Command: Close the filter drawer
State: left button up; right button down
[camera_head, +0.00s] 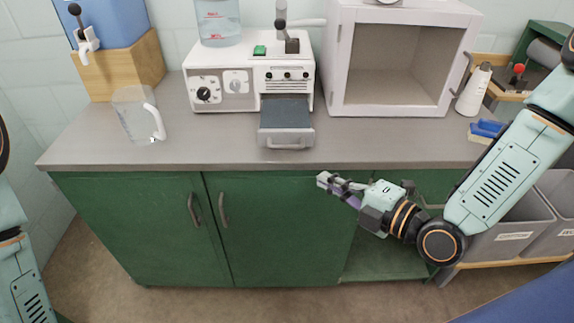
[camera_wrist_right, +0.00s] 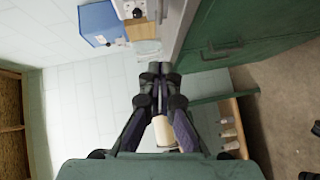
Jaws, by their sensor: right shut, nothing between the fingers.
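The filter drawer (camera_head: 286,124) is a dark grey tray with a light handle at its front. It is pulled out from the white machine (camera_head: 222,78) and juts over the counter toward me. My right gripper (camera_head: 326,180) is in front of the counter, below and to the right of the drawer handle, apart from it. Its fingers are shut and empty; the right wrist view also shows the closed fingertips (camera_wrist_right: 158,72). My left gripper is out of view; only part of my left arm shows at the left edge.
A clear jug (camera_head: 134,114) stands on the grey counter (camera_head: 215,150) at left. An open white cabinet box (camera_head: 448,60) and a white bottle (camera_head: 474,90) stand at right. Green cupboard doors (camera_head: 270,235) with handles are below. Grey bins (camera_head: 508,232) sit at lower right.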

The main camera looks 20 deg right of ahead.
jog(key=b, duration=0.4)
send_near(280, 148)
jog(key=shift+a, duration=1.65)
jog(key=w, duration=0.2)
jog(key=w+f, duration=0.1)
jog(key=w, duration=0.1)
jog(key=shift+w+d, duration=0.2)
jog(key=shift+w+d+f+b, duration=0.1)
jog(key=shift+w+d+b, duration=0.05)
jog(key=shift+w+b, duration=0.15)
